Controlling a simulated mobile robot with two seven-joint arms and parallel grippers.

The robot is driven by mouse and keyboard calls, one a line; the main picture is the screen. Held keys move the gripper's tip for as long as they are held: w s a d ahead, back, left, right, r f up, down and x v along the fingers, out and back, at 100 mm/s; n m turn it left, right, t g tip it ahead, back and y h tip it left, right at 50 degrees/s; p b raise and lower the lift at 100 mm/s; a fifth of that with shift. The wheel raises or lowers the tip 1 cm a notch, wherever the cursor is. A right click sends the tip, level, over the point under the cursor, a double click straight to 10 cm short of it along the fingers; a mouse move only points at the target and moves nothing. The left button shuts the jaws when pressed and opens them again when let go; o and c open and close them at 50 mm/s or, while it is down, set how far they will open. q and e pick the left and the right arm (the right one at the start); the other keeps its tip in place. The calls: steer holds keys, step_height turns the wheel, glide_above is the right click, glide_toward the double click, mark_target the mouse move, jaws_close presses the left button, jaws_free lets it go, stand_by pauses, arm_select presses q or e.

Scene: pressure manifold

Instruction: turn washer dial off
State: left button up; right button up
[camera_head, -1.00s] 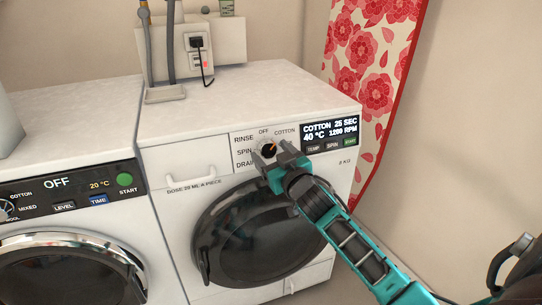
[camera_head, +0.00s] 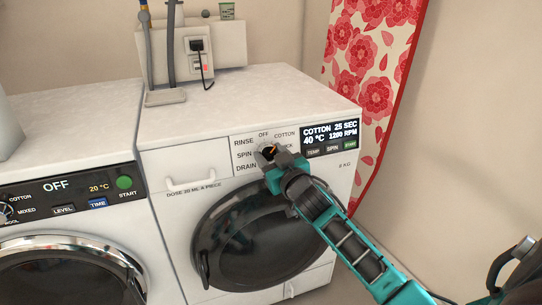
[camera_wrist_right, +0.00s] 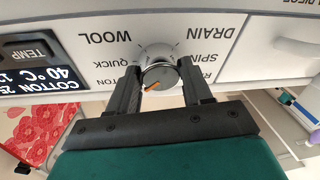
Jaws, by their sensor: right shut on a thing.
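The washer dial (camera_head: 267,151) is a round silver knob with an orange pointer, on the front panel of the right-hand washer. It also shows in the right wrist view (camera_wrist_right: 160,74), where the picture is upside down. The pointer leans up and right in the head view, toward COTTON. The OFF label (camera_head: 263,134) is above the dial. The display (camera_head: 330,133) reads COTTON 25 SEC, 40 °C, 1200 RPM. My right gripper (camera_wrist_right: 160,84) is shut on the dial, one finger on each side. It partly hides the dial and nearby labels in the head view. My left gripper is not in view.
A second washer (camera_head: 70,125) stands to the left, its display showing OFF. The black round door (camera_head: 245,240) is below my right gripper. A detergent drawer (camera_head: 185,165) is left of the dial. A red floral curtain (camera_head: 372,80) hangs at the right.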

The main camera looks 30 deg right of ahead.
steer(key=shift+r+n+y+p, duration=0.25)
steer(key=shift+n+y+p, duration=0.15)
steer(key=shift+n+p, duration=0.75)
steer(key=shift+r+n+y+p, duration=0.1)
steer(key=shift+n+y+p, duration=0.2)
steer(key=shift+n+p, duration=0.65)
steer(key=n+y+p, duration=0.1)
steer(key=n+p, duration=0.2)
steer(key=p, duration=0.1)
steer(key=shift+g, duration=0.4)
steer(key=shift+n+p, duration=0.75)
steer(key=shift+n, duration=0.25)
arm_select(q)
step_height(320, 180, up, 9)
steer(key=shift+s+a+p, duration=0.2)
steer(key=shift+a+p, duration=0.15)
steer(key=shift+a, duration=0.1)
arm_select(e)
steer(key=shift+f+n+g, duration=0.25)
steer(key=shift+n+g, duration=0.05)
steer(key=shift+n, duration=0.2)
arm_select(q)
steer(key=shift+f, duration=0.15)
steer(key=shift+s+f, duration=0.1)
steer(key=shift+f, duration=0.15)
